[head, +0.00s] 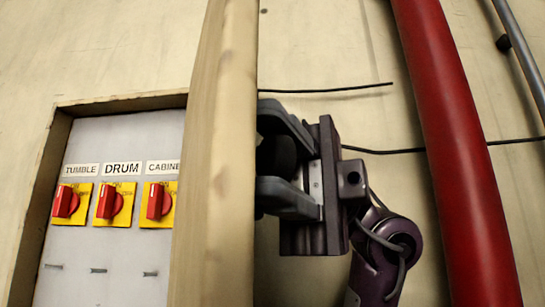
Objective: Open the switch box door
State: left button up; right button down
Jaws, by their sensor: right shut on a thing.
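The switch box (58,140) is on the wall at the left, its frame around a grey panel with red rotary switches on yellow plates. The switch box door (215,170) stands swung out, seen nearly edge-on, and covers the right part of the panel. My right gripper (264,155) is at the door's right, outer side, with its two grey fingers pointing left. It is shut on a dark part at the door, which looks like the door handle. Its fingertips and the grip itself are partly hidden behind the door edge. My left gripper is not in view.
A thick red pipe (455,150) runs down the wall at the right of my arm, with a thinner grey pipe (520,50) beyond it. Thin black cables (330,90) run along the wall behind the gripper. Wall is bare above the box.

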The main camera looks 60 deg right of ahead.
jog(key=shift+a+f, duration=0.1)
jog(key=shift+f, duration=0.05)
jog(key=c, duration=1.5)
grip_release()
jog(key=o, duration=0.4)
jog(key=shift+w+a, duration=0.1)
jog(key=shift+a, duration=0.05)
jog(key=w+d, duration=0.1)
jog(key=d, duration=0.6)
jog(key=shift+w+d, duration=0.25)
jog(key=shift+d, duration=0.1)
